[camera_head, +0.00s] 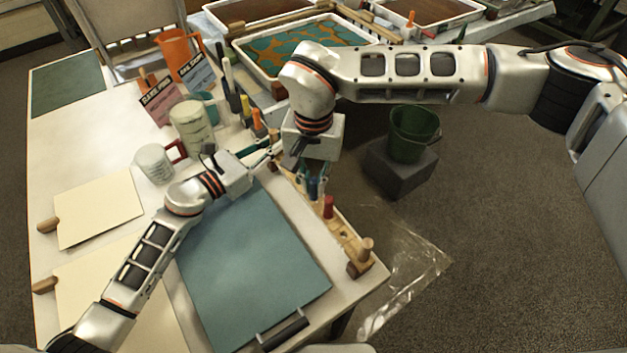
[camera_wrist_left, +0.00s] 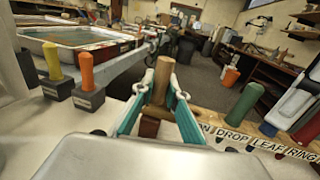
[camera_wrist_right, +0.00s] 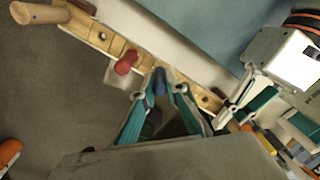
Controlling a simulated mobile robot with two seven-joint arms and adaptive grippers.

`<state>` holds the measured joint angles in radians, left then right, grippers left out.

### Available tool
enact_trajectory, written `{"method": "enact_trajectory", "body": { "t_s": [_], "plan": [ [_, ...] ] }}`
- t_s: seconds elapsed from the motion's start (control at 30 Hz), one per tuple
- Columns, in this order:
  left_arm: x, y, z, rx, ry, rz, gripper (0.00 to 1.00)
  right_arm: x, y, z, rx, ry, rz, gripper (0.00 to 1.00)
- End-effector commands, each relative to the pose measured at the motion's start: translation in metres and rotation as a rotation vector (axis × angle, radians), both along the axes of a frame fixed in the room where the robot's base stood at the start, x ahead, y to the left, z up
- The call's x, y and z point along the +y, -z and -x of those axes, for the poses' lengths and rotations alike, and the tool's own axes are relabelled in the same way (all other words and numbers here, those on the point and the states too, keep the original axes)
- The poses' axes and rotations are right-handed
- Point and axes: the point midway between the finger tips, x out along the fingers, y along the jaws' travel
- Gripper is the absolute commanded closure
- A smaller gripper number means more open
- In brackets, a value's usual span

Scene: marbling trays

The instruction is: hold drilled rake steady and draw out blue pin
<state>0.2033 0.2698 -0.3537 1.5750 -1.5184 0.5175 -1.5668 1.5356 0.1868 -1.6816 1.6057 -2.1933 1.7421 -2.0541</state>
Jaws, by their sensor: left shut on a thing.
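The drilled rake (camera_head: 345,232) is a pale wooden bar with holes along the table's right edge; it also shows in the right wrist view (camera_wrist_right: 90,32). My left gripper (camera_head: 268,158) is shut on the brown wooden post (camera_wrist_left: 160,82) at the rake's far end. The blue pin (camera_wrist_right: 160,80) stands in the rake, also visible in the left wrist view (camera_wrist_left: 286,114). My right gripper (camera_wrist_right: 161,93) is over the rake, with its open fingers on either side of the blue pin and small gaps showing. A red pin (camera_wrist_right: 125,63) and a green pin (camera_wrist_left: 246,100) stand on either side of it.
A blue-green sheet (camera_head: 250,265) lies beside the rake. A green bucket (camera_head: 412,135) on a grey block is right of the table. Marbling trays (camera_head: 300,45) are at the back.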

Motion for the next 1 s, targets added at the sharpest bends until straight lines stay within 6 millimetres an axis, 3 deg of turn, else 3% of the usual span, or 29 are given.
{"method": "enact_trajectory", "body": {
  "t_s": [1.0],
  "plan": [
    [0.0001, 0.0001, 0.0000, 0.000, 0.000, 0.000, 1.00, 0.0002, -0.0079, 0.0001, 0.000, 0.000, 0.000, 1.00]
  ]
}}
